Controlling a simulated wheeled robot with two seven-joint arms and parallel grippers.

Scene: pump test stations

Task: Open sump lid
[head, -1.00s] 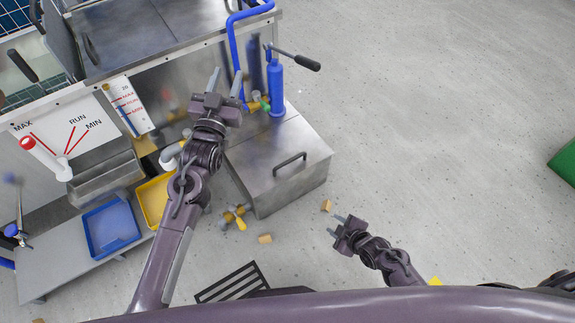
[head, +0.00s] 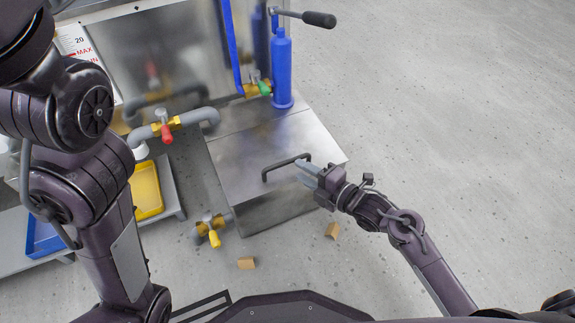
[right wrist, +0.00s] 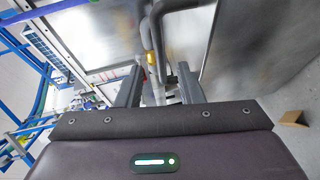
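The sump lid (head: 250,150) is the flat steel top of a low steel box, and it lies closed. A dark bar handle (head: 283,166) stands on it near its front edge. My right gripper (head: 307,173) is at the handle's right end, fingers pointing left toward it. In the right wrist view its two fingers (right wrist: 160,90) are apart, with a grey bar (right wrist: 158,50), seemingly the handle, showing between them. I cannot tell whether they touch it. My left arm fills the left of the head view; its gripper is out of frame.
A blue hand pump (head: 281,70) with a black-gripped lever stands behind the lid. Pipes with a red valve (head: 166,132) and a yellow valve (head: 214,238) lie left of the box. Small brown blocks (head: 332,230) lie on the floor. The floor on the right is clear.

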